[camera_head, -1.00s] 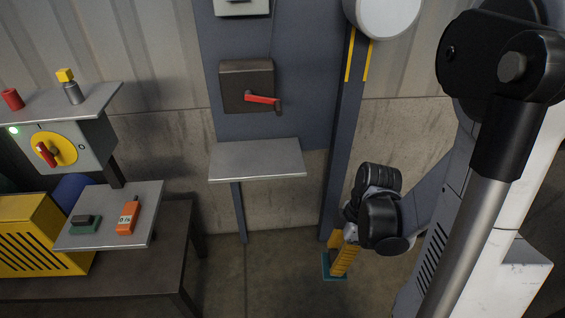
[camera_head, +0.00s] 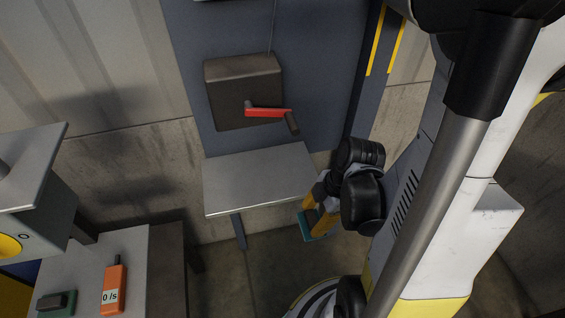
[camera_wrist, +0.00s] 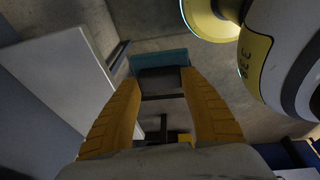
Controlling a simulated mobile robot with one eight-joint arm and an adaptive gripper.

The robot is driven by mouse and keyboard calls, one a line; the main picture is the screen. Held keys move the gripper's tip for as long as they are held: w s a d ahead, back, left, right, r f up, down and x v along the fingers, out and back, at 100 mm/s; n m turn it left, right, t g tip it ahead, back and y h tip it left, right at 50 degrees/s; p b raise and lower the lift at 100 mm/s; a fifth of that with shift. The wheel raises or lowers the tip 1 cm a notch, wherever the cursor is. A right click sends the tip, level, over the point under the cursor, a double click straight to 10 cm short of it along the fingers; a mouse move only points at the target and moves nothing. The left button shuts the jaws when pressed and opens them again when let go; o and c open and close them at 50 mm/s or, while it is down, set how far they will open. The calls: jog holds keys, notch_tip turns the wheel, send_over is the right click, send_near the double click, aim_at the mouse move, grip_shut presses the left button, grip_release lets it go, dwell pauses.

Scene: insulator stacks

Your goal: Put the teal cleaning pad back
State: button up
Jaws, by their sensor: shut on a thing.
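The teal cleaning pad (camera_head: 308,229), a teal slab with a dark grip, is held by my gripper (camera_head: 319,212). My gripper is shut on it, just off the right end of a bare grey shelf (camera_head: 258,178) under the red-handled box. In the wrist view the pad (camera_wrist: 162,56) shows at the tips of the yellow fingers, with its dark block between them. The pad is apart from the shelf in the head view; its height relative to the shelf is hard to tell.
A dark box with a red lever (camera_head: 268,112) is on the blue panel above the shelf. At lower left a grey side shelf (camera_head: 80,272) carries an orange meter (camera_head: 115,288) and a dark-topped green block (camera_head: 56,303). A blue post (camera_head: 369,70) stands behind my arm.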

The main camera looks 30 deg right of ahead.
jog(key=w+d, duration=0.1)
jog(key=w, duration=0.3)
jog(key=w+d, duration=0.1)
jog(key=w, duration=0.4)
jog(key=w+d+p, duration=0.1)
jog(key=w+d, duration=0.1)
jog(key=w, duration=0.2)
jog(key=shift+w, duration=0.35)
jog(key=w, duration=0.2)
jog(key=w+d+b, duration=0.1)
jog(key=shift+w+f, duration=0.25)
jog(key=shift+w, duration=0.15)
jog(key=shift+s+f+b, duration=0.1)
jog(key=shift+f+b, duration=0.35)
jog(key=shift+f, duration=0.15)
jog(key=shift+s+r, duration=0.1)
jog(key=o, duration=1.3)
jog(key=p+v, duration=0.5)
jog(key=v, duration=0.7)
